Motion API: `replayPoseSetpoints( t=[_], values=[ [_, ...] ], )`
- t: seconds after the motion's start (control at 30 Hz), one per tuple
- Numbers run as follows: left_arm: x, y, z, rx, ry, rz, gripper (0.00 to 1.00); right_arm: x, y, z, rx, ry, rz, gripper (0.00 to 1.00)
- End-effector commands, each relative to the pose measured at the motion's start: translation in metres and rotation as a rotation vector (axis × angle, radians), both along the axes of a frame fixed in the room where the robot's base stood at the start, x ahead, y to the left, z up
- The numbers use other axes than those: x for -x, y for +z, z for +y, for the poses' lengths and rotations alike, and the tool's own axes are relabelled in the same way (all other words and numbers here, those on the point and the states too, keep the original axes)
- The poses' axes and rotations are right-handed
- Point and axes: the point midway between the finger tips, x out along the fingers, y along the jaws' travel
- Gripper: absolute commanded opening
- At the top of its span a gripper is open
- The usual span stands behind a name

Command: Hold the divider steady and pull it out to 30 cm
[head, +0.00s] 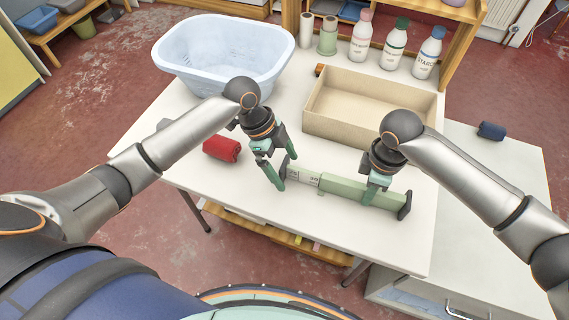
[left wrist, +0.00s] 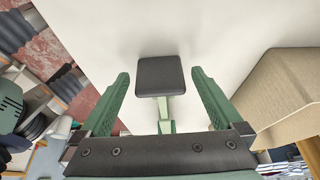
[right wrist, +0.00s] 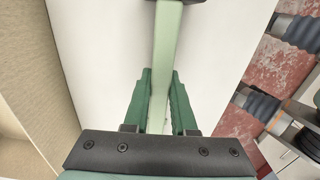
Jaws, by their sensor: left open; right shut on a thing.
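The divider is a pale green telescoping bar (head: 340,187) with dark end pads, lying across the white table near its front edge. A white section with printed marks (head: 303,177) shows near its left end. My left gripper (head: 282,170) is open at the left end; in the left wrist view the dark end pad (left wrist: 160,76) lies between the spread fingers, apart from both. My right gripper (head: 374,190) is shut on the green body near the right end pad (head: 405,205). The right wrist view shows the bar (right wrist: 165,50) running between its fingers.
An open beige box (head: 325,133) stands behind the divider. A red rolled cloth (head: 222,149) lies left of my left gripper. A pale blue basket (head: 175,50) and several bottles (head: 395,42) stand at the back.

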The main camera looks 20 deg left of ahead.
Motion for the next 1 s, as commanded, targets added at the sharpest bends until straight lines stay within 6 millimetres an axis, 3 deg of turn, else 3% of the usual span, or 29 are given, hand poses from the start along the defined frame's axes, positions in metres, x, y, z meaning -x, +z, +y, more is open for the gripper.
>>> replayPoseSetpoints(
  t=[0.17,0.6,0.8,1.0],
  values=[
    [-0.001,0.015,0.006,-0.001,0.001,-0.003,1.0,0.0,0.0,0.0,0.0,0.0,0.0,0.0],
    [0.001,0.095,0.04,-0.002,0.001,-0.004,1.0,0.0,0.0,0.0,0.0,0.001,0.0,0.0],
    [0.002,0.11,0.046,-0.001,0.0,-0.001,1.0,0.0,0.0,0.0,0.0,0.001,0.0,0.0],
    [0.002,0.111,0.046,0.0,0.0,0.0,1.0,0.0,0.0,0.0,0.0,0.001,0.0,0.0]
  ],
)
